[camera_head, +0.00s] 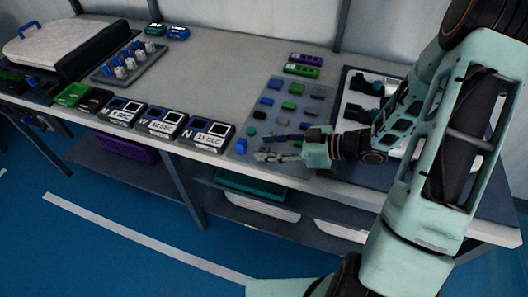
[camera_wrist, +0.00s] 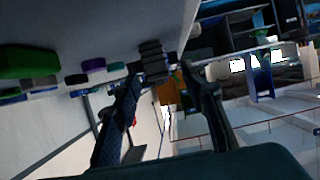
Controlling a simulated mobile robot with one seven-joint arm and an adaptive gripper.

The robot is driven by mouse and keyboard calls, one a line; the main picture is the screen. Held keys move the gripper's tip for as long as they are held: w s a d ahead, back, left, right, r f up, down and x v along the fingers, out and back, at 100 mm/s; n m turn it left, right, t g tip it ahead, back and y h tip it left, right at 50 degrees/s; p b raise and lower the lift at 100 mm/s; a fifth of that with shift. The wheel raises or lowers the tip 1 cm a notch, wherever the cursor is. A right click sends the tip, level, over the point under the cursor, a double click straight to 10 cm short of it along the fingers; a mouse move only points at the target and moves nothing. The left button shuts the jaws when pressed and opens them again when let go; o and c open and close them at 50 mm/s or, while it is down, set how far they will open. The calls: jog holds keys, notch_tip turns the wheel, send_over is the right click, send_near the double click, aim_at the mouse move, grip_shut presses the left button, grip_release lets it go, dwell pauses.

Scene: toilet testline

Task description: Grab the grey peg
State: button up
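The peg board (camera_head: 270,117) is a grey mat on the table with several blue, green and grey pegs. My gripper (camera_head: 260,147) is low over its front part, pointing left, with its two fingers apart. In the wrist view, my gripper (camera_wrist: 160,75) has a finger on each side of a dark grey peg (camera_wrist: 152,57). The peg shows between the fingertips; I cannot tell whether they touch it. In the head view this peg cannot be made out clearly near the fingers.
A blue peg (camera_head: 241,146) stands left of the fingers. In the wrist view a large green block (camera_wrist: 28,62) and a purple peg (camera_wrist: 93,65) are at left. Black-and-white labelled boxes (camera_head: 207,133) line the table front. A dark tray (camera_head: 345,110) lies right.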

jog(key=shift+x, duration=0.75)
grip_shut()
jog(key=shift+r, duration=0.1)
